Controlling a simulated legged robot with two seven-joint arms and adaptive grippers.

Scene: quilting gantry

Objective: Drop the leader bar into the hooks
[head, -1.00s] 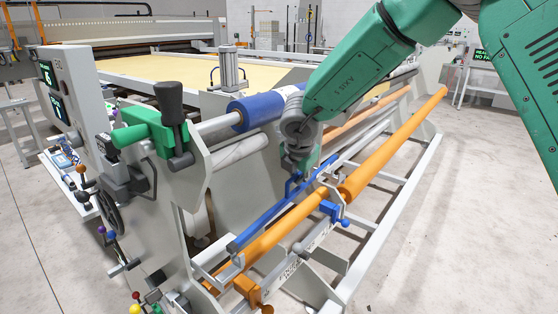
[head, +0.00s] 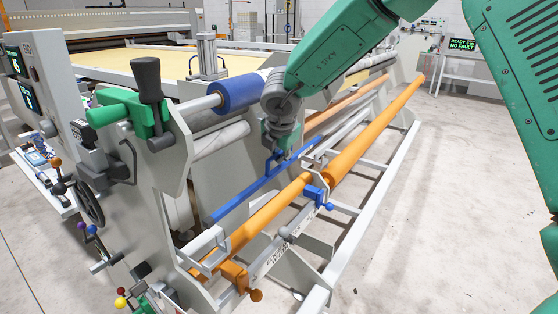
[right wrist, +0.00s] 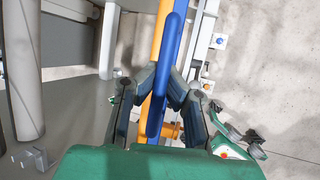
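The leader bar (head: 243,193) is a long, thin blue bar with a raised loop handle, running slantwise along the machine in the head view. My right gripper (head: 278,153) is at that handle, with its tips partly hidden in the head view. In the right wrist view, my right gripper's two dark fingers (right wrist: 160,78) close from both sides on the blue handle (right wrist: 157,115). The bar's near end lies above and beside a grey bracket (head: 207,247); I cannot tell whether they touch. I cannot clearly make out the hooks. My left gripper is not in view.
An orange roller (head: 262,220) runs beside the bar, with a blue clamp (head: 315,195) and an orange knob (head: 256,295). A blue roll (head: 238,94) sits behind. The grey side frame (head: 150,180) stands at left. The floor at right is clear.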

